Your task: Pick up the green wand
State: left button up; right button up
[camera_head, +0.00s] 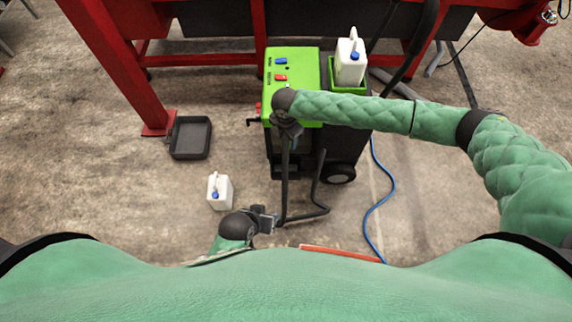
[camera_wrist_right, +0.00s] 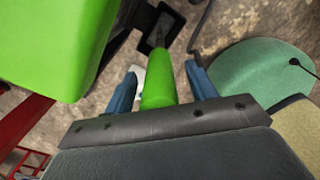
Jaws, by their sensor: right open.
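The green wand (camera_wrist_right: 157,82) shows in the right wrist view as a bright green rod between the two blue fingers of my right gripper (camera_wrist_right: 162,88). The fingers are open, one on each side of the wand, with a gap visible at least on the right. In the head view my right gripper (camera_head: 291,127) is over the front of the green machine (camera_head: 307,62), and I cannot make out the wand there. My left gripper (camera_head: 266,219) is low in the middle, beside the machine's dark handle frame (camera_head: 284,185). Its fingers are too small to read.
A white jug (camera_head: 350,62) stands on the machine, and another white jug (camera_head: 220,191) on the floor. A black tray (camera_head: 191,138) lies by a red frame leg (camera_head: 120,70). A blue hose (camera_head: 381,200) runs along the floor at right.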

jog(key=c, duration=1)
jog(key=shift+c, duration=0.3)
jog(key=shift+r, duration=0.15)
